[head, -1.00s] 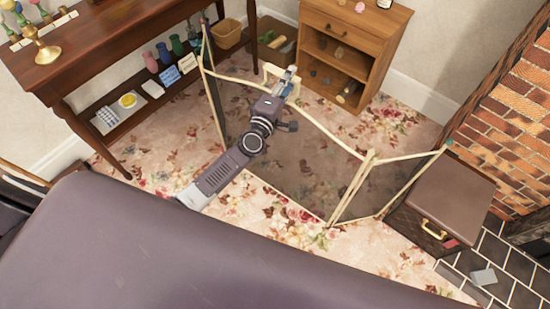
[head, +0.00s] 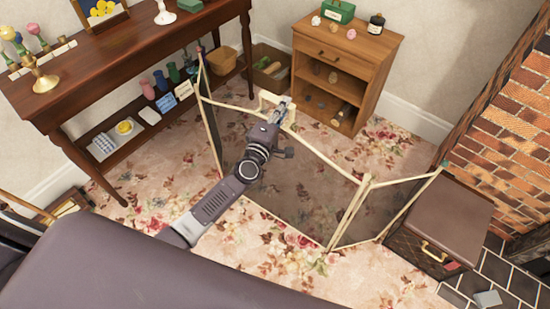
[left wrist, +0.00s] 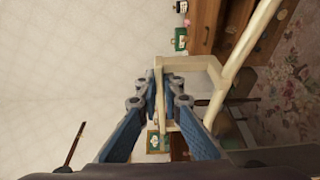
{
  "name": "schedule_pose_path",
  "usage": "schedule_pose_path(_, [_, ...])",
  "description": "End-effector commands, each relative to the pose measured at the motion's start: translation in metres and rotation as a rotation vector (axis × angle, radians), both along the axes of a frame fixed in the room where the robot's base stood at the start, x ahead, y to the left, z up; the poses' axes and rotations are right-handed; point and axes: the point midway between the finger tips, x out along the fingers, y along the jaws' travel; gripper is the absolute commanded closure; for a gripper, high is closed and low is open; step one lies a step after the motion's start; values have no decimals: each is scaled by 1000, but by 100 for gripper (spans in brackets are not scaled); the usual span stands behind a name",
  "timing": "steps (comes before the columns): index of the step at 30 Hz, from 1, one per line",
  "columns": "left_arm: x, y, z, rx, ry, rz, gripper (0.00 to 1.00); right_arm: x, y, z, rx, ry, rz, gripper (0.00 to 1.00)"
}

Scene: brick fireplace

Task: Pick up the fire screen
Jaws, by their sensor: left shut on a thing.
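The fire screen (head: 290,175) is a folding screen with cream-coloured edges and dark see-through mesh panels. It stands upright on the floral carpet in the middle of the head view, its panels angled. My left gripper (head: 279,112) is at the cream handle (head: 266,99) on top of the middle panel. In the left wrist view, the blue fingers of my left gripper (left wrist: 160,100) are closed on one bar of the cream handle (left wrist: 200,65). My right gripper does not show.
A wooden cabinet (head: 348,55) stands behind the screen. A dark console table (head: 110,60) with vases on its lower shelf is at the left. A brown chest (head: 437,220) stands close to the screen's right end, by the brick fireplace (head: 510,120).

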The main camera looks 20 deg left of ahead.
Motion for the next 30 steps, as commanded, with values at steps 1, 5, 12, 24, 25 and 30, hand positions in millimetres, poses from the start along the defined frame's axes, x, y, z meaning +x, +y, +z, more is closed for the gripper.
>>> schedule_pose_path(1, [2,1,6,0,-10,4,100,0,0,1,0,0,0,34])
schedule_pose_path(5, [2,1,11,-2,-10,5,100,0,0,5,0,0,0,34])
schedule_pose_path(12, [2,1,40,-4,-12,5,100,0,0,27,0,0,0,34])
schedule_pose_path(24, [2,1,108,-3,-11,4,100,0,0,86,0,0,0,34])
schedule_pose_path(25, [2,1,113,-3,-11,4,100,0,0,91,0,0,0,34])
schedule_pose_path(30, [2,1,139,-3,-11,4,100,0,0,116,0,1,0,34])
